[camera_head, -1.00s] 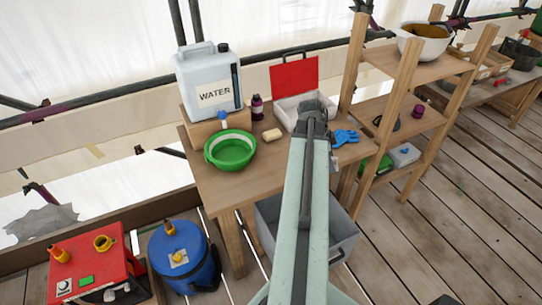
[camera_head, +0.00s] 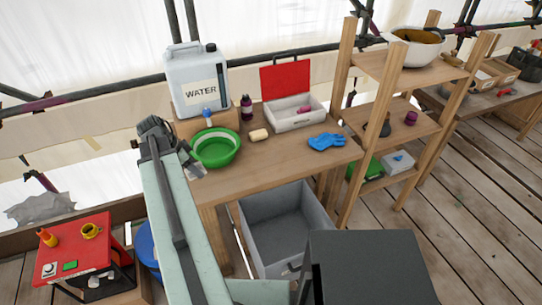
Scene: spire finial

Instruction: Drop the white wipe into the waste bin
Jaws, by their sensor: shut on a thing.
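My gripper (camera_head: 157,136) is at the left, beside the workbench's left end and left of the green bowl. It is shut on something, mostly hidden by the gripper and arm. A pale crumpled piece (camera_head: 191,164) shows just right of the gripper, at the bench's left corner; it looks like the white wipe, but its outline is unclear. A grey open bin (camera_head: 252,240), which looks like the waste bin, stands on the floor under the bench front. The part of its inside that shows looks empty. My gripper is above and left of it, well apart.
On the bench (camera_head: 268,168) are a water jug (camera_head: 200,85), green bowl (camera_head: 215,147), purple bottle (camera_head: 246,107), sponge (camera_head: 258,135), white tray with red lid (camera_head: 285,76) and blue gloves (camera_head: 327,141). A wooden shelf (camera_head: 392,70) stands right. A red machine (camera_head: 72,255) and blue drum (camera_head: 146,246) stand lower left.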

